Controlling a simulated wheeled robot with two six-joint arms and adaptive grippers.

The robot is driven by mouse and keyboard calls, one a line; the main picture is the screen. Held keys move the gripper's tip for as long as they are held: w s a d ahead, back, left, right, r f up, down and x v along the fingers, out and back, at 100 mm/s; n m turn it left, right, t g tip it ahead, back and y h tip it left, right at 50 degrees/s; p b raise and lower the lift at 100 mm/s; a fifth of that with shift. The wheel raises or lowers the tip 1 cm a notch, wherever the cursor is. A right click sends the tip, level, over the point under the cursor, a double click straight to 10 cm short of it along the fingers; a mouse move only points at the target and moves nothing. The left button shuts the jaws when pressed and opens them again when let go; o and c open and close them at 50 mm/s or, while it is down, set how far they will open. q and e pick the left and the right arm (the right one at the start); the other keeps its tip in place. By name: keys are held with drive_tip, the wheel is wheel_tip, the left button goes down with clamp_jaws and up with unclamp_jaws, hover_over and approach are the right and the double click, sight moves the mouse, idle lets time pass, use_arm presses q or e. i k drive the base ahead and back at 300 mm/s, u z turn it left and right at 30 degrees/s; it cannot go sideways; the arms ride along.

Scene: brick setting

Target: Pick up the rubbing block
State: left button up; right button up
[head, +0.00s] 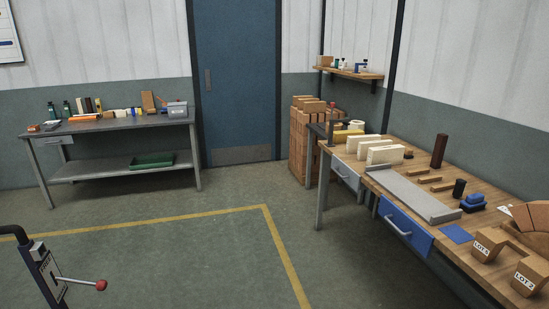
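I cannot tell for sure which thing is the rubbing block. A small stacked blue block (472,203) sits on the right wooden workbench (424,177), beside a short dark cylinder (459,188). A flat blue pad (456,233) lies nearer the bench's front edge. Small tan bars (430,179) lie behind the grey tray (412,194). Neither of my grippers is in view.
Cream slabs (383,155), a brown cylinder (439,151) and blocks marked LOT (488,245) stand on the right bench. Its blue drawer (404,228) looks shut. A red-knobbed lever (100,285) is at lower left. Another bench (120,124) stands at back left. The middle floor is clear.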

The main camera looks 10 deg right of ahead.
sight(408, 152)
drive_tip(key=i, duration=2.35)
drive_tip(key=z, duration=1)
drive_tip(key=i, duration=1.55)
drive_tip(key=z, duration=0.7)
drive_tip(key=i, duration=0.6)
drive_tip(key=k, duration=0.5)
drive_tip(key=u, duration=1.05)
drive_tip(key=i, duration=0.3)
drive_tip(key=z, duration=1.05)
